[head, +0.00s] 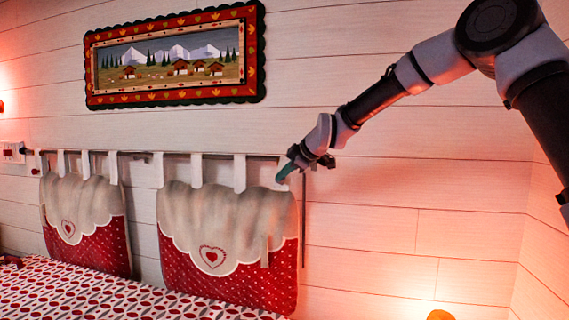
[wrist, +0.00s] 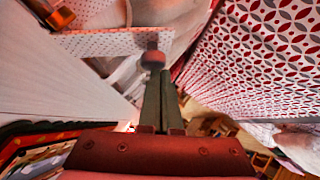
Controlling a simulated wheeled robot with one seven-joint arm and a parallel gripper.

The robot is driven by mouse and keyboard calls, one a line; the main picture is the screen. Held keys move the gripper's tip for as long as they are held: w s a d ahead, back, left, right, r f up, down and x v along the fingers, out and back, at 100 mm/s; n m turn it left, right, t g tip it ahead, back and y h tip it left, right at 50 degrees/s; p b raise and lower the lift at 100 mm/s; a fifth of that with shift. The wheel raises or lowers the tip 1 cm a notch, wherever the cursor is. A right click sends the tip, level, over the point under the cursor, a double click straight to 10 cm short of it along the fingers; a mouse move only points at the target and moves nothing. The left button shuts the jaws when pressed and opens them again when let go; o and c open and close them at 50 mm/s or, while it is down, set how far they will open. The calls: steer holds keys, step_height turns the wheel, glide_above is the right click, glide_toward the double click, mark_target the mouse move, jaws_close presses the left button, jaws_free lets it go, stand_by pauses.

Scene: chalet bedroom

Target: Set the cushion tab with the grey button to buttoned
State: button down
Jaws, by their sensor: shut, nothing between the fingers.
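Two red dotted cushions with pale scalloped flaps and heart patches hang by white tabs from a dark rail. My gripper (head: 281,178) is at the top right corner of the right cushion (head: 226,235), in front of where its rightmost tab would be. A pale narrow strip (head: 265,252) hangs loose over this cushion's lower right. In the wrist view my gripper's green fingers (wrist: 157,78) are together and empty. A round button-like disc (wrist: 153,59) appears right at their tips; its colour looks reddish, and I cannot tell if they touch. A white dotted strip (wrist: 105,42) lies behind it.
The left cushion (head: 88,232) hangs on the same rail (head: 138,154). A patterned red-and-white bed cover (head: 90,295) lies below. A framed mountain picture (head: 175,58) is on the wall above. The plank wall right of the cushions is clear; a lamp (head: 440,315) glows at the bottom.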

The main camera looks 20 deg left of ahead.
mark_target(286, 186)
steer(key=shift+w+f+n+t+y, duration=0.3)
steer(key=shift+w+f+n+t, duration=0.35)
steer(key=shift+w+f+t, duration=0.5)
steer(key=shift+w+f+n+t+y, duration=0.3)
steer(key=shift+w+f+n+t, duration=0.5)
steer(key=shift+f, duration=0.55)
